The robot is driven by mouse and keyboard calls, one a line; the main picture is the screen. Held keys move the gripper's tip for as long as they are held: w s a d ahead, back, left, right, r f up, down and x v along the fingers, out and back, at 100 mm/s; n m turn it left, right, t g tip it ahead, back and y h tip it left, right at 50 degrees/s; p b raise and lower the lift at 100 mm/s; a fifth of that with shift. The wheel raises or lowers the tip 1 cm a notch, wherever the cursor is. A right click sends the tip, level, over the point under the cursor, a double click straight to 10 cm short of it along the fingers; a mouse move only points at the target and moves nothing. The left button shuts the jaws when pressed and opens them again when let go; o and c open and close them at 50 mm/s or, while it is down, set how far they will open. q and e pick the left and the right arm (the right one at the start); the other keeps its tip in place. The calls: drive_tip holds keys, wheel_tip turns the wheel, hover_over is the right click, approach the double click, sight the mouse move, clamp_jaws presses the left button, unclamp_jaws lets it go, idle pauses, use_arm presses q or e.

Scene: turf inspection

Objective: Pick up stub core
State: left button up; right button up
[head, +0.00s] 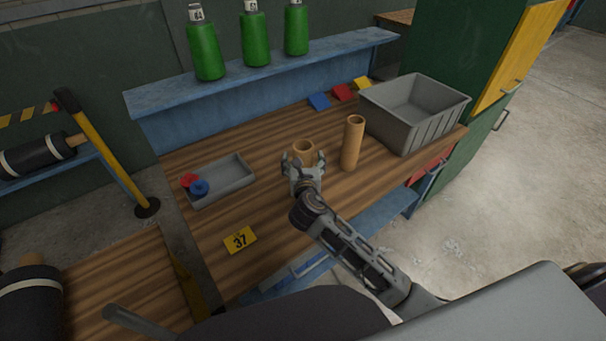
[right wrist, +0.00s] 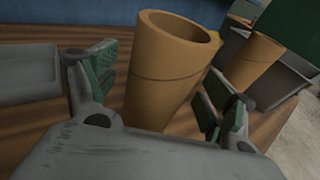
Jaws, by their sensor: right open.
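A short tan cardboard tube, the stub core (head: 303,147), stands upright on the wooden bench. My right gripper (head: 304,165) is open at it, with one finger on each side. In the right wrist view, the stub core (right wrist: 168,70) rises between the two open fingers, and gaps show beside it. The gripper's palm hides the core's lower part. A taller tan tube (head: 352,145) stands just right of it; it also shows in the right wrist view (right wrist: 252,68). My left gripper is not in view.
A grey bin (head: 428,128) stands at the bench's right end. A shallow grey tray (head: 222,187) with red and blue pieces lies left. Green bottles (head: 255,38) stand on the blue shelf (head: 270,78) behind. A yellow 37 card (head: 240,240) lies in front; bench around it is clear.

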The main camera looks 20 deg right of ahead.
drive_tip(key=shift+w+d+f, duration=0.1)
drive_tip(key=shift+w, duration=0.5)
drive_tip(key=shift+c, duration=0.2)
drive_tip(key=c, duration=1.6)
